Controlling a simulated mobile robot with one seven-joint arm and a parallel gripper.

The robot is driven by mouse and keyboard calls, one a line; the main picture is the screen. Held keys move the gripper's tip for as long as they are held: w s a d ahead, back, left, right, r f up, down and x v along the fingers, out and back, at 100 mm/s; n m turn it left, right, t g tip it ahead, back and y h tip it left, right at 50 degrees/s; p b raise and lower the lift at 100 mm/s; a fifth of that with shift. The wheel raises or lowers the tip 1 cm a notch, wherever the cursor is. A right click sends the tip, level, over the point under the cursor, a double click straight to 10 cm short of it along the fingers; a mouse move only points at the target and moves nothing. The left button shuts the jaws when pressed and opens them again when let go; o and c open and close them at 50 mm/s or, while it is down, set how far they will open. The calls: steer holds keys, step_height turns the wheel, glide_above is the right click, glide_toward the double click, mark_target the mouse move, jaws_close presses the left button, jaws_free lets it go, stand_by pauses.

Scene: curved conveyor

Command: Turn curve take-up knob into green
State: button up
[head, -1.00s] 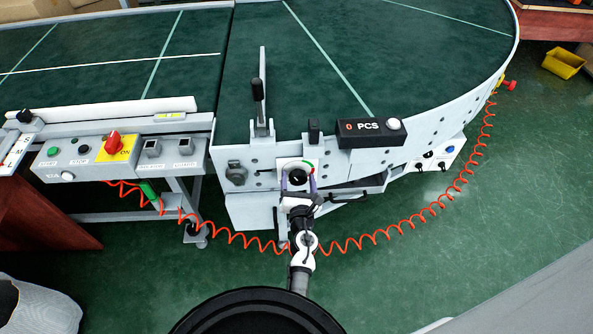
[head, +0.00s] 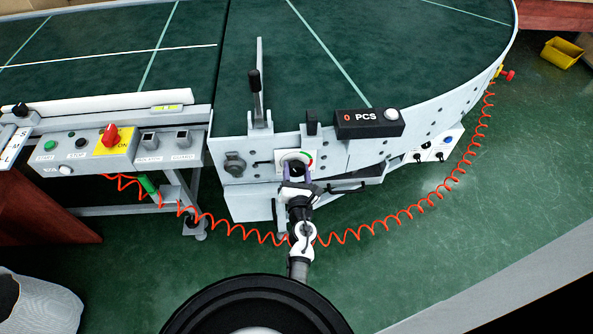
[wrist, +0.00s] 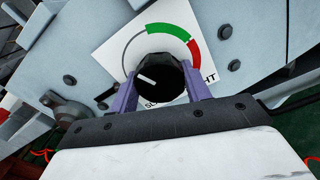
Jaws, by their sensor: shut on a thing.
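The curve take-up knob is a black knob (wrist: 160,80) with a white pointer line, on a white dial plate (wrist: 120,50) fixed to the conveyor's side. The dial carries a grey arc, a green arc (wrist: 170,30) at the top and a red arc (wrist: 194,52) at the right. The pointer line points left and slightly up, toward the grey part, away from the green. My gripper (wrist: 160,92) is shut on the knob, with one purple finger on each side. In the head view the dial plate (head: 306,157) shows above my gripper (head: 298,175), and the knob is partly covered.
A black counter box (head: 369,124) reading 0 PCS sits above right of the dial. A lever (head: 256,90) stands above left. A control box (head: 85,150) with a red switch is at the left.

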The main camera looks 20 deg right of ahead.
steer(key=m, duration=0.3)
steer(key=shift+r+m+p, duration=0.1)
steer(key=shift+m+p, duration=0.2)
steer(key=shift+p, duration=0.1)
steer(key=m, duration=0.3)
steer(key=shift+w+m+p, duration=0.1)
steer(key=shift+m+p, duration=0.2)
steer(key=shift+p, duration=0.1)
steer(key=m+p, duration=0.1)
steer(key=m, duration=0.5)
steer(key=shift+r, duration=0.1)
steer(key=shift+m, duration=0.4)
steer(key=o, duration=1)
steer(key=shift+c, duration=0.2)
steer(key=shift+s+a+f, duration=0.1)
steer(key=shift+s+f, duration=0.1)
